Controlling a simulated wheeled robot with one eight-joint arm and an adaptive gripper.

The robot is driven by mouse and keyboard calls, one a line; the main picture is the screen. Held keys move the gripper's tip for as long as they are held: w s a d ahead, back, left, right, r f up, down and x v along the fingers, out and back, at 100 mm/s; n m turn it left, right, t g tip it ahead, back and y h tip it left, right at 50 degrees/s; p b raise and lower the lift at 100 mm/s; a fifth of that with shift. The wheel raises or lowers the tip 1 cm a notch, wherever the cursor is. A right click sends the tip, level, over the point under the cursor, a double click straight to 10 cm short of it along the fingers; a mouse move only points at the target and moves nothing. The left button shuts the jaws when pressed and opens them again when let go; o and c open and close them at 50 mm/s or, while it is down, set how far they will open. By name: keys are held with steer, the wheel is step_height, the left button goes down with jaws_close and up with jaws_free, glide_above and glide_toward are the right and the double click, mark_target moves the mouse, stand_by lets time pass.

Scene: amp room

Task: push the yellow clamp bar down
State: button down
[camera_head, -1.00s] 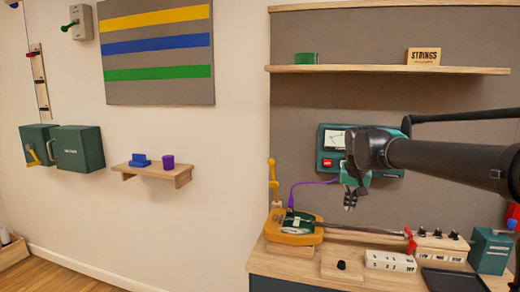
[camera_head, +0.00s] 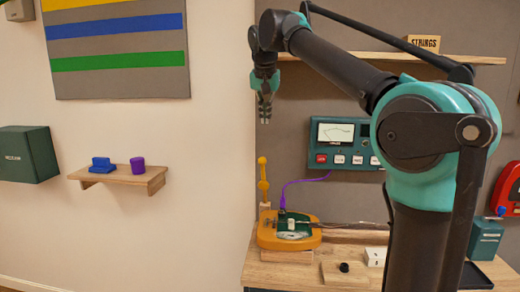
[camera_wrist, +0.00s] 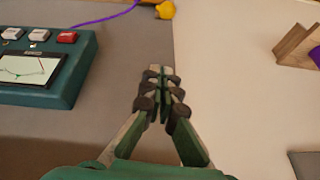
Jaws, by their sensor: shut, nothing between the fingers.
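The yellow clamp bar (camera_head: 262,182) stands upright at the left end of the workbench, behind the orange-yellow fixture (camera_head: 268,236). Its top shows a round knob. In the wrist view a yellow knob (camera_wrist: 166,10), which looks like the end of the bar, shows at the top edge, beyond my fingertips. My gripper (camera_head: 265,119) is shut and empty. It points down above the bar in the head view, with a clear gap between them. It also shows in the wrist view (camera_wrist: 160,72), fingers together. The rest of the bar is out of the wrist view.
A green meter box (camera_head: 346,144) with buttons hangs right of the bar. A purple cable (camera_head: 305,182) runs from it to the fixture. A wall shelf (camera_head: 120,177) with blue and purple items is at left. An upper shelf (camera_head: 480,60) is behind my arm.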

steer(key=x, duration=0.3)
steer(key=s+x, duration=0.1)
steer(key=x, duration=0.3)
steer(key=s+f+x, duration=0.1)
steer(key=x, duration=0.2)
steer(key=shift+s+a+f, duration=0.1)
steer(key=shift+f, duration=0.2)
steer(key=shift+s+a+f, duration=0.1)
steer(key=shift+s+f, duration=0.4)
steer(key=shift+s, duration=0.05)
